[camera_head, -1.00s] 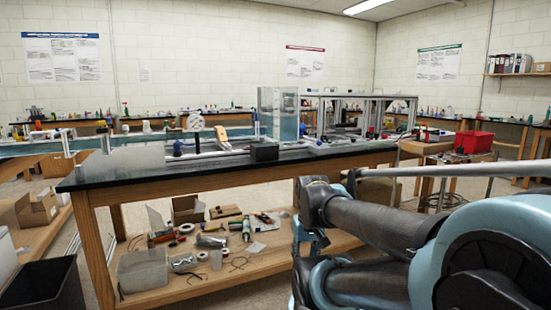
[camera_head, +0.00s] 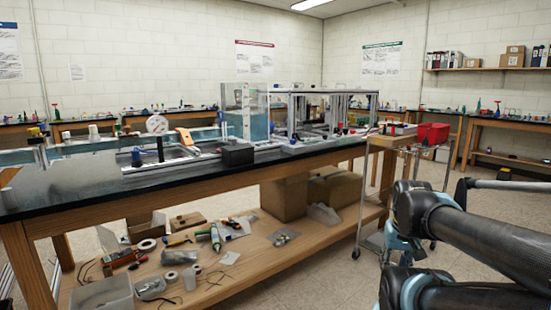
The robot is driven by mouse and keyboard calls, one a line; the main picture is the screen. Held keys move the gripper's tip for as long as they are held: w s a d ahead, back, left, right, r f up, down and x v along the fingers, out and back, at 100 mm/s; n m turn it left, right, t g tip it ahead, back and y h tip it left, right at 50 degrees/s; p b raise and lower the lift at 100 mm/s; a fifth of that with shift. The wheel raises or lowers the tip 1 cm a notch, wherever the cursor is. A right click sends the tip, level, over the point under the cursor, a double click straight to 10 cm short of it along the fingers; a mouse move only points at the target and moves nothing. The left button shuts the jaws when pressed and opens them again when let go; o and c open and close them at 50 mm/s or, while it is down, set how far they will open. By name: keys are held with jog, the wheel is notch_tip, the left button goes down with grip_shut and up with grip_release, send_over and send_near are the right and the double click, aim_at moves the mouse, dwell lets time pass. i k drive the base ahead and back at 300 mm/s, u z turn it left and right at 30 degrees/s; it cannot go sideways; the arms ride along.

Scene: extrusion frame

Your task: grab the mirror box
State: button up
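I cannot tell for certain which thing is the mirror box. A tall, clear, shiny box (camera_head: 245,108) stands on the black-topped bench, near the middle of the view. A small black box (camera_head: 238,155) sits in front of it near the bench's front edge. My arm shows at the right, in front of the bench's right end and apart from both boxes. My gripper does not show.
The long bench (camera_head: 110,195) has a black top and a lower wooden shelf with tools, tape and cartons. An aluminium extrusion frame (camera_head: 332,94) stands on it. A cart (camera_head: 364,190) with a red bin (camera_head: 433,133) stands at its right end. Floor is clear around (camera_head: 330,265).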

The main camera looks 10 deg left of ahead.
aim_at(235, 158)
jog(key=z, duration=1.55)
jog(key=i, duration=0.85)
jog(key=u, duration=3.1)
jog(key=i, duration=0.75)
jog(key=u, duration=0.1)
